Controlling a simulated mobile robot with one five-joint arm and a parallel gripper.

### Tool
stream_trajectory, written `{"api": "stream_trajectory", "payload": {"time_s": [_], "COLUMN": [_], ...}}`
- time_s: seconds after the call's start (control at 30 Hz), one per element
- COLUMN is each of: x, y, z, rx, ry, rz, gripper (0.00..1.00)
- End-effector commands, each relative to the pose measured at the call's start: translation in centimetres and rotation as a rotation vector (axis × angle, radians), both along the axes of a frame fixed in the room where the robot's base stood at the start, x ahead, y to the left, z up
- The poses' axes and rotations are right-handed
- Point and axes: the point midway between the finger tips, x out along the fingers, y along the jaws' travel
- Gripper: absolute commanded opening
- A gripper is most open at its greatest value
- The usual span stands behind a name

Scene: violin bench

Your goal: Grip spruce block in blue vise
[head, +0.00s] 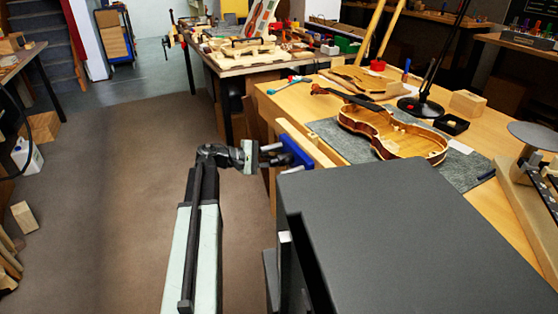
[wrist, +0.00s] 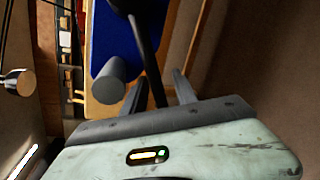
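The blue vise (head: 297,150) is mounted on the left edge of the workbench. Its blue face also fills the upper left of the wrist view (wrist: 112,45), with a grey cylinder on it. A pale upright wooden piece (head: 308,142) stands at the vise; I cannot tell whether it is the spruce block or a jaw lining. A pale wooden block (head: 468,103) sits on the bench towards the back right. My gripper (wrist: 158,82) is close to the vise, its fingers apart. A dark bar (wrist: 151,60) runs between them; contact is not clear.
A violin body (head: 392,132) lies on a grey mat (head: 462,172), with a lamp base (head: 420,108) and small black tray (head: 451,124) behind. A dark grey surface fills the lower right. The floor (head: 120,160) left of my arm is open.

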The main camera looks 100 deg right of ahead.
Motion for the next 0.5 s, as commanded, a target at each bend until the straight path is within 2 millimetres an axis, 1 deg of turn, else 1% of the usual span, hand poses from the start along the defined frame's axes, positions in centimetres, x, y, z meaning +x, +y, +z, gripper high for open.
{"api": "stream_trajectory", "payload": {"time_s": [0.07,0.3,0.4,0.5], "x": [0.8,5.3,6.4,6.9], "y": [0.1,0.8,1.0,1.0], "z": [0.4,1.6,1.8,1.8], "rx": [-0.001,0.0,0.0,0.0], "ry": [0.0,0.0,0.0,0.0], "rz": [0.002,0.003,0.001,0.0], "gripper": [0.34,0.34,0.34,0.34]}}
